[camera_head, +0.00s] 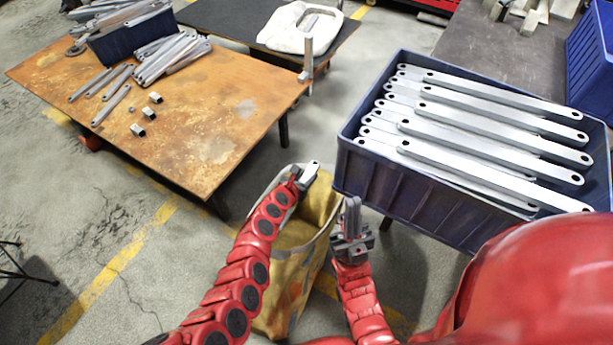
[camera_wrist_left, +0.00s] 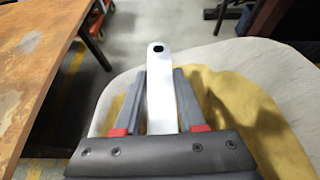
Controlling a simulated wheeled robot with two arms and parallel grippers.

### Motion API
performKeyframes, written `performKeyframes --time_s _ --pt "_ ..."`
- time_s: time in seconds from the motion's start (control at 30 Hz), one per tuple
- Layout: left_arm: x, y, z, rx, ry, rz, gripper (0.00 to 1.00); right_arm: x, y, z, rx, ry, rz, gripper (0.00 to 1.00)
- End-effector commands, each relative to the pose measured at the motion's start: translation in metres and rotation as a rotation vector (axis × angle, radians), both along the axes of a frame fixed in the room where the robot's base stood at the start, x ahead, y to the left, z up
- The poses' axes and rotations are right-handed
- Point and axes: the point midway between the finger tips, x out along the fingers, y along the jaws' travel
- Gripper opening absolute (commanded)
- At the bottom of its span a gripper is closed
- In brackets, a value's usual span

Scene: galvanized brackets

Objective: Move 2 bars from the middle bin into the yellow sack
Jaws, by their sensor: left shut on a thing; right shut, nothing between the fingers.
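The yellow sack (camera_head: 290,290) stands open on the floor between the rusty table and the blue bin. My left gripper (camera_head: 305,183) is over the sack's opening, shut on a grey metal bar (camera_head: 310,172). In the left wrist view, the bar (camera_wrist_left: 160,85) runs between the fingers, its holed end pointing away, with the sack's pale rim (camera_wrist_left: 265,68) and yellow inside around and below. The rest of the bar is hidden. The blue bin (camera_head: 405,187) holds several long silver bars (camera_head: 490,128). My right gripper (camera_head: 352,222) is shut and empty, upright between sack and bin.
The rusty table (camera_head: 215,120) at left carries loose bars, small nuts and a dark blue bin (camera_head: 130,40) of bars. A white sack (camera_head: 298,28) lies on a dark table behind. Another blue bin (camera_head: 592,60) stands at far right. Floor at lower left is mostly clear.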

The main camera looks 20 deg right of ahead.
Motion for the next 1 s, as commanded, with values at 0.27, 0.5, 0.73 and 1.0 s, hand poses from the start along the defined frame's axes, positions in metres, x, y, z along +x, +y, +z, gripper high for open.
performKeyframes --time_s 0.27,0.5,0.73,1.0 --pt "0.0001 -0.0004 -0.0048 -0.001 -0.001 0.000 0.00 -0.0001 0.0000 -0.0058 0.000 0.000 0.000 0.00" --pt "0.0001 -0.0003 -0.0046 -0.001 -0.001 0.000 0.50 0.0000 0.0000 -0.0054 0.000 0.000 0.000 0.00" --pt "-0.0002 -0.0002 -0.0051 0.000 0.000 0.000 0.74 0.0000 0.0000 -0.0055 0.000 0.000 0.000 0.00" --pt "-0.0013 0.0006 -0.0038 -0.001 -0.001 0.000 0.74 0.0001 0.0000 -0.0039 0.000 0.000 0.000 0.00"
